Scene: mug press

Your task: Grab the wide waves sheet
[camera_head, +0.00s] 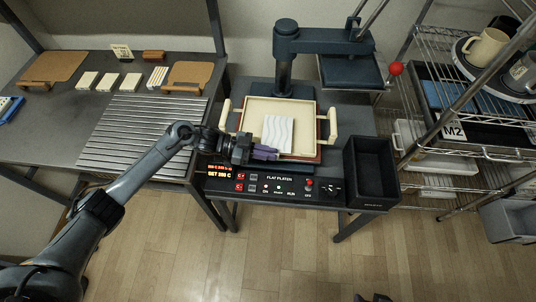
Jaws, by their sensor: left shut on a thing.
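A white sheet with grey wavy lines (278,132) lies over the cream tray (304,107) on the press's platen. My left gripper (276,154) reaches in from the left, its purple fingers at the sheet's near edge. It is shut on that edge. The fingers hide the part of the sheet between them. I cannot tell whether the sheet touches the tray.
The press column (284,70) stands behind the tray, and a black bin (371,172) stands to the right. A control panel (270,186) lines the front. On the left table are several white stacks (108,82), brown boards (55,67) and a ribbed metal rack (140,135). A wire shelf (470,165) stands on the right.

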